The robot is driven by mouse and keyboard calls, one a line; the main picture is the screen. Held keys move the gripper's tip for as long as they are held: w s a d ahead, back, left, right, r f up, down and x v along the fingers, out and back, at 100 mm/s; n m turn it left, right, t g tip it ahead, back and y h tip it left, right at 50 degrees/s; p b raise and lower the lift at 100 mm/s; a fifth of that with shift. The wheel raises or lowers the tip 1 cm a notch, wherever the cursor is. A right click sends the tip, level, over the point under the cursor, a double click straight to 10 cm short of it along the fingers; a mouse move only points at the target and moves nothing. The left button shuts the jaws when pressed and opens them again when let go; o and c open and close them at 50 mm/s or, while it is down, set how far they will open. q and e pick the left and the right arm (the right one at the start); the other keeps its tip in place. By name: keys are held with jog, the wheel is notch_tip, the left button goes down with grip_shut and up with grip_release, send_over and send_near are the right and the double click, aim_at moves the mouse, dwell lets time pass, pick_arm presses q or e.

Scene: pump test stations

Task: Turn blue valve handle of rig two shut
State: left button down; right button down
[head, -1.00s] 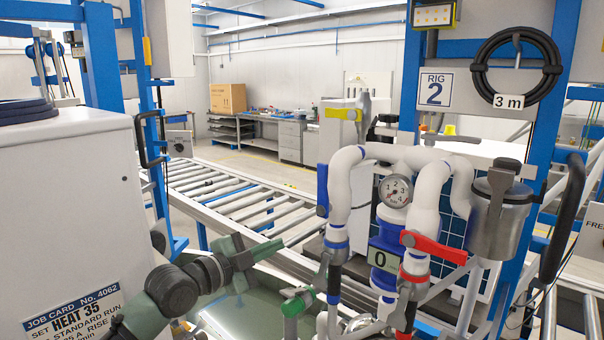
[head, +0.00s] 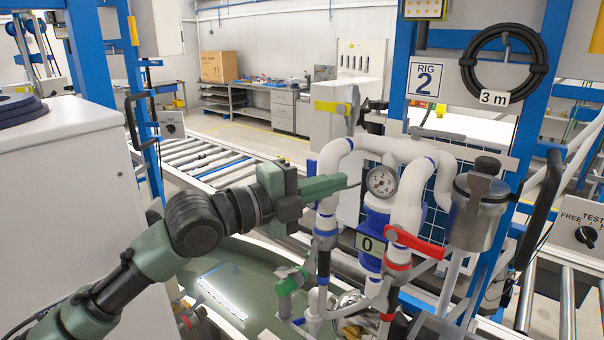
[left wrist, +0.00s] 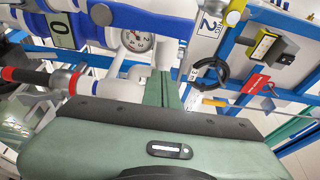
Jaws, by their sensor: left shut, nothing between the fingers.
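Rig two stands right of centre with its "RIG 2" sign (head: 425,79), white pipes and a gauge (head: 381,182). A narrow blue piece (head: 312,167), apparently the blue valve handle seen edge-on, shows at the left pipe; its lower part is hidden behind my gripper. My left gripper (head: 345,183) is shut and empty, its fingers pointing right across the front of the left pipe, near the gauge. I cannot tell whether it touches the handle. In the left wrist view the shut fingers (left wrist: 166,88) show below the gauge (left wrist: 137,40). My right gripper is out of view.
A metal canister (head: 477,210) stands at right. A white cabinet (head: 75,190) fills the left.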

pick_arm(q)
jog(key=w+a, duration=0.1)
jog(key=a, duration=0.1)
jog(key=w+a+p, duration=0.1)
jog(key=shift+w+a, duration=0.15)
jog(key=shift+a, duration=0.25)
jog(key=shift+d, duration=0.2)
jog(key=shift+a+f, duration=0.1)
